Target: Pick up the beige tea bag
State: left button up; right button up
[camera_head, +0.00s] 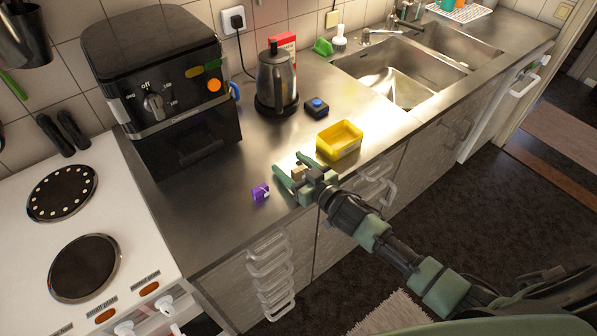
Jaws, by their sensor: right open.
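A small beige block, which looks like the beige tea bag (297,173), is on the steel counter near its front edge. My right gripper (291,167) is open, its green fingers spread on either side of the beige tea bag. I cannot tell whether the fingers touch it. Part of the tea bag is hidden by the gripper. My left gripper is not in view.
A purple packet (261,192) lies just left of the gripper, and a yellow bin (340,139) stands to the right. A black box with a blue top (317,107), a kettle (277,80) and an air fryer (165,95) stand behind. The sink (393,75) is farther right.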

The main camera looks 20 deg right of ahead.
grip_shut()
